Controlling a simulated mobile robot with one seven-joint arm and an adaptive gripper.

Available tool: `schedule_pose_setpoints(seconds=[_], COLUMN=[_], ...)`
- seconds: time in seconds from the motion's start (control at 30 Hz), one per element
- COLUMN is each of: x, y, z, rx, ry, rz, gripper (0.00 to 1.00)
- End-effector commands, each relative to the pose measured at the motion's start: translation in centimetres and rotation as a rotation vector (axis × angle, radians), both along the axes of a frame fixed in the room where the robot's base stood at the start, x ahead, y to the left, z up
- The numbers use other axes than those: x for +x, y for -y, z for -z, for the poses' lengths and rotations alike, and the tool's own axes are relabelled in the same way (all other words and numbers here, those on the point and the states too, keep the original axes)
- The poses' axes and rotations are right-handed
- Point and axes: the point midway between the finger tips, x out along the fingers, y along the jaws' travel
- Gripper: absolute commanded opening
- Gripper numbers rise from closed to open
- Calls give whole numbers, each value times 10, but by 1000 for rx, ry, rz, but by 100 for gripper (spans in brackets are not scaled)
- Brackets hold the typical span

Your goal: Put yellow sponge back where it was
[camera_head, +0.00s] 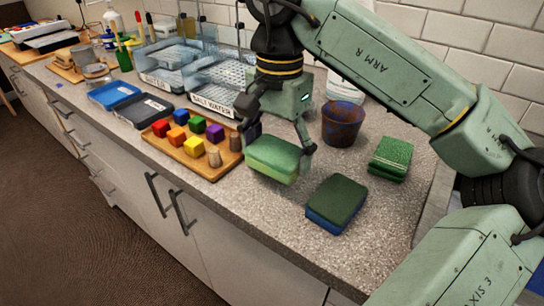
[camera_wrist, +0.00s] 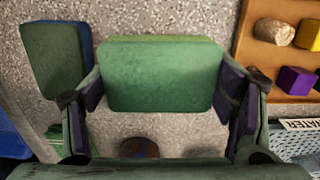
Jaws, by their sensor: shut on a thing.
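My gripper (camera_head: 279,142) is shut on a sponge (camera_head: 275,158) with a green top and a light yellow-green lower layer. In the wrist view the sponge (camera_wrist: 162,75) lies level between the two fingers (camera_wrist: 163,98), its green face toward the camera and a thin yellow-green edge showing. No sponge looks plainly yellow. The held sponge is at the counter's front part, right of the wooden tray; I cannot tell whether it touches the counter. A dark-green-topped blue sponge (camera_head: 337,203) lies to its right, and a green sponge (camera_head: 390,158) lies farther right and back.
The wooden tray (camera_head: 226,168) holds several coloured cubes and stones. A rusty blue pot (camera_head: 342,124) stands behind the sponges. Clear tubs, one labelled "SALT WATER" (camera_head: 212,101), and blue and black trays (camera_head: 143,110) stand left. Bare speckled counter (camera_head: 300,240) lies in front.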

Motion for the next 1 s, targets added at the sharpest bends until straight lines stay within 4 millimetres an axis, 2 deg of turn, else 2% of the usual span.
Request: schedule_pose_setpoints(seconds=[0.2, 0.47, 0.8, 0.83, 1.0], x=[13, 11, 11, 11, 11], y=[-10, -8, -9, -9, -8], z=[1, 36, 42, 40, 40], rx=[1, 0, 0, 0, -1], ry=[-1, 0, 0, 1, 1], rz=[-1, 1, 1, 1, 1], gripper=[37, 37, 37, 79, 90])
